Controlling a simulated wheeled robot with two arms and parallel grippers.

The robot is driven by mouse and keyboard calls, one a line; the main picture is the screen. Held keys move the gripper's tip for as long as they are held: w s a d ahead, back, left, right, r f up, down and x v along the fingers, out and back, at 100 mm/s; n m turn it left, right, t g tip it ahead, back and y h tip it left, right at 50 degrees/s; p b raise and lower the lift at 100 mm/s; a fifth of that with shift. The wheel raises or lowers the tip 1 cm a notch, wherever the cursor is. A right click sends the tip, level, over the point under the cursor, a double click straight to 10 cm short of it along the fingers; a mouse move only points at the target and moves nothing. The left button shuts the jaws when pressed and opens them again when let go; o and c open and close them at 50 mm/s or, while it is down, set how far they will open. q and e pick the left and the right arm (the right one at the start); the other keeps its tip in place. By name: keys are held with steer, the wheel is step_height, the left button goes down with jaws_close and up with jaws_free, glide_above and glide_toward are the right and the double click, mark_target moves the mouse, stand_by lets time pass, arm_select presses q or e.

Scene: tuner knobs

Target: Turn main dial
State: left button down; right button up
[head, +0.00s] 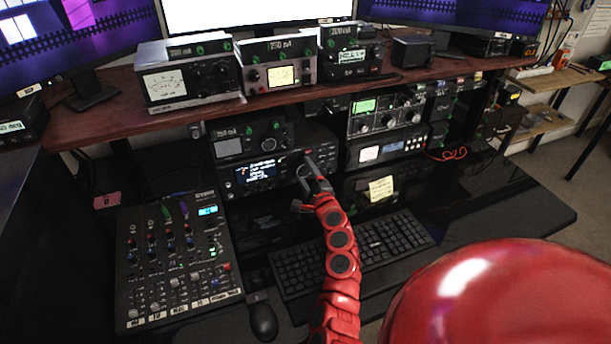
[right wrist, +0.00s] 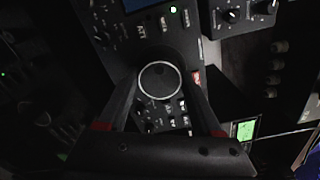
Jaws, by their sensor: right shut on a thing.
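The main dial (right wrist: 160,81) is a round dark knob with a pale ring around its face, in the middle of the right wrist view. It sits on the front of a black radio (head: 255,174) with a lit blue and white screen, on the desk in the head view. My right gripper (head: 309,169) reaches up to the radio's front and is shut on the dial, with one finger on each side of it. In the head view the gripper hides much of the dial. My left gripper is not in view.
A black keyboard (head: 385,243) lies under my right arm. A mixer (head: 172,262) stands at the left, with a mouse (head: 263,321) beside it. More radios and meters, such as a white-faced meter (head: 165,84), stand on the shelf above. Small buttons surround the dial closely.

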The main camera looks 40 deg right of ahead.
steer(key=shift+n, duration=0.3)
steer(key=o, duration=1.4)
steer(key=b+v, duration=0.2)
steer(key=v, duration=1.5)
steer(key=shift+s+a, duration=0.15)
